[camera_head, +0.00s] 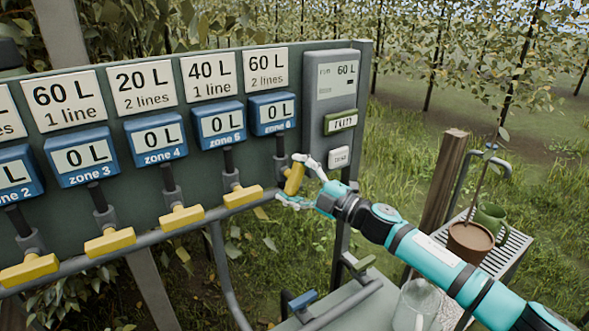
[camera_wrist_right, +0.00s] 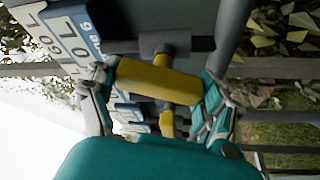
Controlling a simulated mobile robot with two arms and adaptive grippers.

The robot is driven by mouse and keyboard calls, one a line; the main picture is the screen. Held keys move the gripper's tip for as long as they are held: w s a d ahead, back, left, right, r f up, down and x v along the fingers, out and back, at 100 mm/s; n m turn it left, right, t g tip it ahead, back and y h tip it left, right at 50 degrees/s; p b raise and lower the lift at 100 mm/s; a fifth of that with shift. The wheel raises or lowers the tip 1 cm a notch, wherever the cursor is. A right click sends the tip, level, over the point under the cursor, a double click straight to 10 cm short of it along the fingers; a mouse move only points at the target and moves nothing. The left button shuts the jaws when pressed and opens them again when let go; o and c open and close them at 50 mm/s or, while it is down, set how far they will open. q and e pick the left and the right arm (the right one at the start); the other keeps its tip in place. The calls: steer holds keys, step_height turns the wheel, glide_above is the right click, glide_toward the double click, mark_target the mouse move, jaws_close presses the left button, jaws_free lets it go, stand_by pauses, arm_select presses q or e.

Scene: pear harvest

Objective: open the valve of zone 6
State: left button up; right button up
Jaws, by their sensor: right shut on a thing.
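The zone 6 valve has a yellow handle (camera_head: 294,179) under the blue zone 6 meter (camera_head: 272,113), which reads 0 L. The handle stands steeply tilted, unlike the other handles, which lie roughly along the pipe. My right gripper (camera_head: 291,180) comes from the lower right and is shut on this handle, with one finger above and one below. In the right wrist view the yellow handle (camera_wrist_right: 158,80) lies between the two fingers of the right gripper (camera_wrist_right: 158,98). A sign reading 60 L, 2 lines (camera_head: 267,69) is above the meter. My left gripper is not in view.
Yellow handles of zone 5 (camera_head: 243,196) and zone 4 (camera_head: 181,217) stand close on the left along the grey pipe (camera_head: 150,241). A grey control box (camera_head: 331,85) showing 60 L is at the right. A pot (camera_head: 470,243), green mug (camera_head: 491,219) and glass jar (camera_head: 415,305) stand lower right.

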steer(key=n+p, duration=0.2)
steer(key=n, duration=0.1)
steer(key=shift+r+g+h, duration=0.1)
steer(key=shift+g+h, duration=0.2)
steer(key=shift+g, duration=0.1)
steer(key=shift+n+p, duration=0.7)
steer(key=shift+p, duration=0.1)
steer(key=shift+f, duration=0.25)
steer(key=o, duration=1.1)
steer(key=v, duration=1.2)
steer(key=shift+r, duration=0.4)
